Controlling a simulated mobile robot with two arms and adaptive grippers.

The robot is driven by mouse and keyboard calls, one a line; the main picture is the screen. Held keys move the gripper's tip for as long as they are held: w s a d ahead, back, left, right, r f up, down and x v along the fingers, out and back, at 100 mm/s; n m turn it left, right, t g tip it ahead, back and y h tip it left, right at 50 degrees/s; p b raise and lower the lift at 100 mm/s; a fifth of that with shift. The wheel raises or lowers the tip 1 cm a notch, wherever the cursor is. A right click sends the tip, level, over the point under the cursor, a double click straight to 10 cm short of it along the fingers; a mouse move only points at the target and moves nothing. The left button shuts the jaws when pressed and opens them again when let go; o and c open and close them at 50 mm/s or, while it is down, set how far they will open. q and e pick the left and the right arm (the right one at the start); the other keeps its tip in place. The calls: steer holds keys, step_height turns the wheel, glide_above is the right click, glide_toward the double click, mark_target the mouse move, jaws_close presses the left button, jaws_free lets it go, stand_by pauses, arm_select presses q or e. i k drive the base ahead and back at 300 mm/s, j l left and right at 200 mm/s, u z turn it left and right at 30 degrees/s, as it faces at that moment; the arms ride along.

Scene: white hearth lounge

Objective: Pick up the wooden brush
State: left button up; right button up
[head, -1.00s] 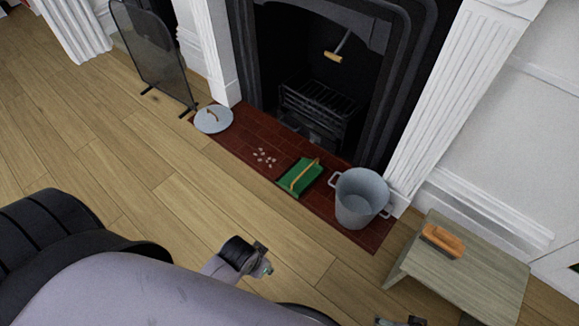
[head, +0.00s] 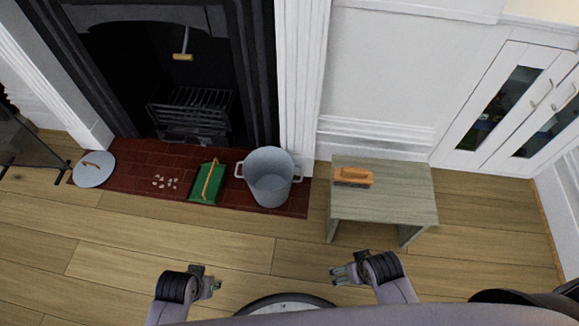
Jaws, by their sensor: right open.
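The wooden brush (head: 354,174), an orange-brown block with dark bristles along its front edge, lies on the left part of the grey-green wooden stool (head: 405,205). My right gripper (head: 339,274) is open and empty over the floor, in front of the stool's left leg and apart from the brush. My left gripper (head: 214,285) is farther left over bare floor; its fingers are too small to tell whether they are open or shut. Nothing hides the top of the brush.
A grey metal bucket (head: 270,185) stands on the red tiled hearth (head: 120,180), left of the stool. A green dustpan (head: 207,188), pale scraps (head: 165,182) and a round grey lid (head: 93,169) are farther left. A white cabinet (head: 510,100) stands at the right.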

mark_target(346, 176)
steer(key=i+j+z, duration=0.2)
steer(key=z, duration=0.85)
